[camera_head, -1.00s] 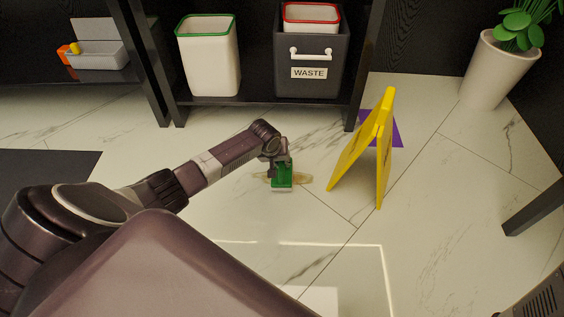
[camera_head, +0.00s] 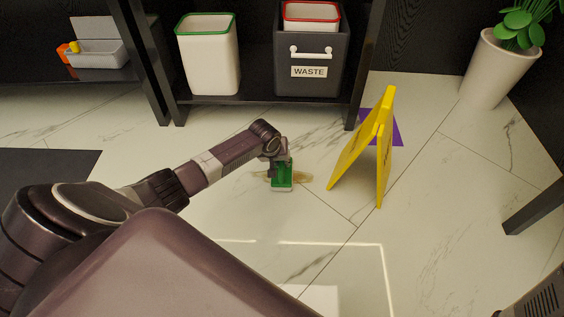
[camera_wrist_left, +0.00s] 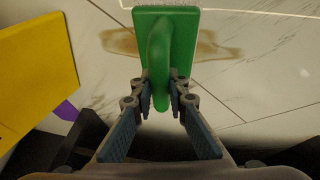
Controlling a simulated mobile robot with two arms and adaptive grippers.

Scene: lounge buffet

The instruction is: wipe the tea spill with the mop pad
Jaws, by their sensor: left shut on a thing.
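The mop pad (camera_head: 282,183) is green with a pale lower edge, and my left gripper (camera_head: 280,160) is shut on its handle. In the left wrist view the green pad (camera_wrist_left: 184,20) lies ahead of the gripper (camera_wrist_left: 162,92), whose fingers close on the raised green handle. The tea spill (camera_head: 302,179) is a brown patch on the marble floor. It shows on both sides of the pad, and in the left wrist view the spill (camera_wrist_left: 216,47) spreads left and right of it. The pad covers its middle. Whether the pad touches the floor is hard to tell. My right gripper is not seen.
A yellow floor sign (camera_head: 383,150) stands just right of the spill, with a purple square (camera_head: 396,132) behind it. A black shelf holds a white bin (camera_head: 208,62) and a dark WASTE bin (camera_head: 310,82). A potted plant (camera_head: 487,72) stands at right. Floor in front is clear.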

